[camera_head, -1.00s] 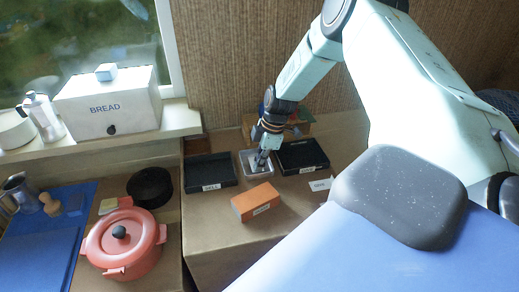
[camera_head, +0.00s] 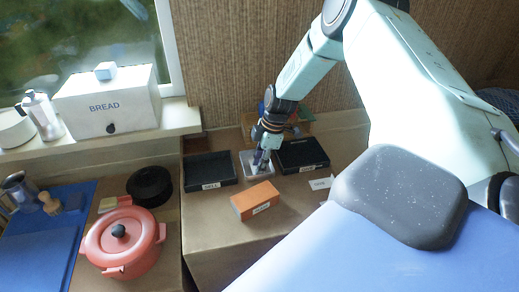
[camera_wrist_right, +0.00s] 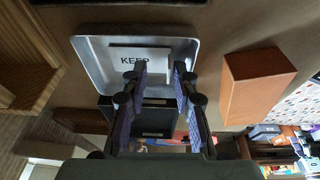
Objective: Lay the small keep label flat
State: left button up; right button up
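The small keep label (camera_wrist_right: 138,60), white with "KEEP" in dark letters, is in the shallow metal tray (camera_wrist_right: 86,58) in the right wrist view. A dark strip shows along its edge; I cannot tell whether it lies fully flat. My right gripper (camera_wrist_right: 161,75) is open, its two fingers apart over the tray, one fingertip overlapping the label in the picture. In the head view the right gripper (camera_head: 262,168) points down into the metal tray (camera_head: 244,158), and the label there is hidden or too small to read. My left gripper is not in view.
A black tray labelled SELL (camera_head: 210,168) stands left of the metal tray, another black tray (camera_head: 302,154) right. An orange box (camera_head: 256,200) lies in front. A white card (camera_head: 320,184) stands at right. A red pot (camera_head: 122,242) and a bread box (camera_head: 108,103) are further left.

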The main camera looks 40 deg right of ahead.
jog(key=shift+r, duration=0.15)
jog(key=p+v, duration=0.6)
jog(key=shift+r, duration=0.35)
dwell(0.6)
jog(key=shift+s+d, duration=0.1)
jog(key=shift+d, duration=0.05)
jog(key=v, duration=1.2)
jog(key=shift+f, duration=0.1)
dwell(0.3)
